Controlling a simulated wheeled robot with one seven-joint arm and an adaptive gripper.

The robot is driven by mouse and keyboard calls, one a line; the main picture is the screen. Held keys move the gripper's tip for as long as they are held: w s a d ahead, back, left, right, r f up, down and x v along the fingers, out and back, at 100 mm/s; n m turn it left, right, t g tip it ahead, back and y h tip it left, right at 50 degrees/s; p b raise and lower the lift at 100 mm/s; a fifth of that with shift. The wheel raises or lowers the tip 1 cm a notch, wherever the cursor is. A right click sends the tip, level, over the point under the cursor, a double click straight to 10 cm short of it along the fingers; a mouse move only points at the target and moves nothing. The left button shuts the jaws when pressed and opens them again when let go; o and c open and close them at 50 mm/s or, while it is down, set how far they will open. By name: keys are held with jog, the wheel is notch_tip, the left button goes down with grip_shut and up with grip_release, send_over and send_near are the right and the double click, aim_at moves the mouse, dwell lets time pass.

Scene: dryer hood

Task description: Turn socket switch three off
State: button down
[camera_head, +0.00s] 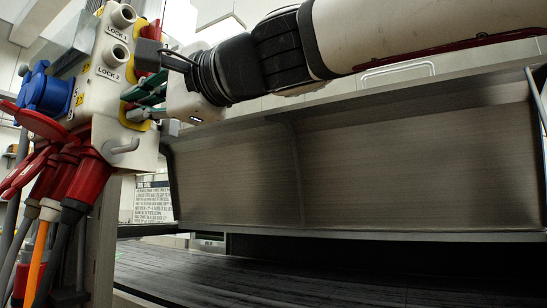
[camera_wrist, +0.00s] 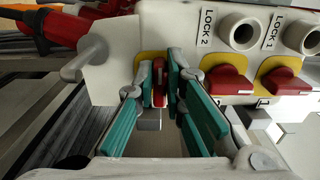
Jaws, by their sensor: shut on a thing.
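The socket box (camera_head: 107,62) is white and carries red switches on yellow plates. In the wrist view, one red switch (camera_wrist: 230,82) sits under LOCK 2 and another red switch (camera_wrist: 281,84) sits under LOCK 1. A third red switch (camera_wrist: 159,84), left of these, stands between the green pads of my gripper (camera_wrist: 161,87). The pads are shut on its handle, which looks upright in that view. My gripper also shows in the head view (camera_head: 133,98), at the box's lower right side, where the third switch is mostly hidden.
A blue socket (camera_head: 45,92) and red plugs (camera_head: 88,182) with hanging cables crowd the box's left and lower side. A grey hook (camera_wrist: 84,64) juts out near the gripped switch. A wide metal hood (camera_head: 350,165) lies right of the box, below my arm.

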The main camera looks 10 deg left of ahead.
jog(key=shift+f, duration=0.1)
jog(key=c, duration=1.7)
grip_release()
jog(key=shift+o, duration=0.2)
jog(key=v, duration=1.2)
